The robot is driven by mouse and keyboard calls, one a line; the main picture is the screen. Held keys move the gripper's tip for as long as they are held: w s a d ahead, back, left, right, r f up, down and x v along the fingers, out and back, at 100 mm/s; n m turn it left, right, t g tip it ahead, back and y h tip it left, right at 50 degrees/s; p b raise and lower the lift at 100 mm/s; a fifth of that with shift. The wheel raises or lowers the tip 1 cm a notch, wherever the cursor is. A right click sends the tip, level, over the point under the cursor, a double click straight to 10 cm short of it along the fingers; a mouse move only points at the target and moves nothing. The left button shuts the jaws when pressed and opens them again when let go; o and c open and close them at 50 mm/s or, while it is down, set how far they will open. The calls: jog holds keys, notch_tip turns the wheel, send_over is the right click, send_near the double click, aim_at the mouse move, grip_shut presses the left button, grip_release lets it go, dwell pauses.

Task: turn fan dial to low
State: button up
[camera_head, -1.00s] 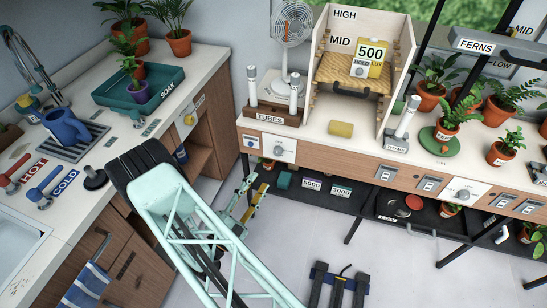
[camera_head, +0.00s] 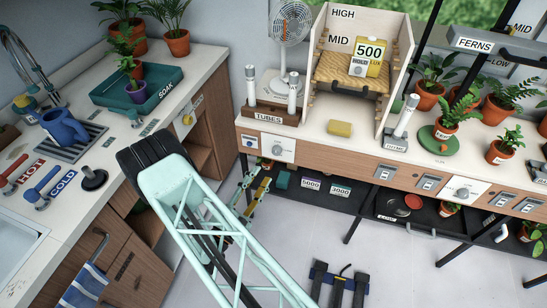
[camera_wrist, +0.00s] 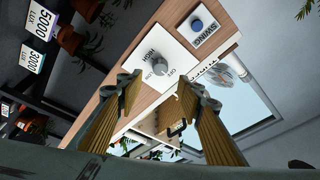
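The fan dial (camera_head: 281,150) is a grey knob on a white plate on the bench's wooden front, below the tubes rack. In the wrist view the dial (camera_wrist: 160,66) shows "HIGH" and "OFF" markings; I cannot clearly read its setting. A blue button labelled "SWING" (camera_wrist: 197,24) sits on a plate beside it. The white fan (camera_head: 291,24) stands on the bench above. My gripper (camera_wrist: 158,82) is open and empty, its two tan-padded fingers spread either side of the dial in the picture, apart from it. In the head view my gripper (camera_head: 258,187) is low in front of the bench, left of the dial.
The tubes rack (camera_head: 271,117) stands above the dial and a yellow sponge-like block (camera_head: 340,129) lies on the bench. A lower shelf holds boxes labelled 5000 (camera_head: 311,184) and 3000 (camera_head: 341,191). The left counter (camera_head: 130,133) is close to my arm.

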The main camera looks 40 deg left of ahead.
aim_at(276, 153)
jog(key=shift+b+x, duration=0.85)
jog(key=shift+x, duration=4.5)
jog(key=shift+c, duration=0.7)
jog(key=c, duration=0.7)
